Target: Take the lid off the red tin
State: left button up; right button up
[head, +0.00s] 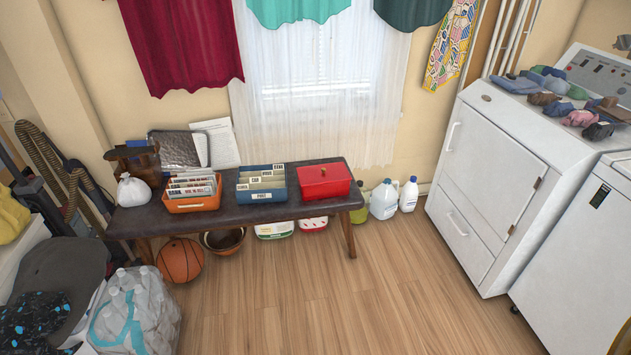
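A red tin (324,188) sits at the right part of a dark bench. Its red lid (335,175) is on top and has a small brown knob near the middle. Neither of my grippers shows in the head view, so I cannot see where they are or whether they are open.
The dark bench (255,211) also bears a blue file box (262,195), an orange file box (193,204) and a white bag (135,190). A basketball (180,260) and bottles (384,199) stand on the floor. A white washer (490,190) is at right. The wooden floor (330,300) in front is clear.

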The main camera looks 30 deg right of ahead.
aim_at(321, 175)
jog(key=i+l+z, duration=0.1)
jog(key=i, duration=0.35)
jog(key=i+l+z, duration=0.1)
jog(key=i+l, duration=0.2)
jog(key=i, duration=0.1)
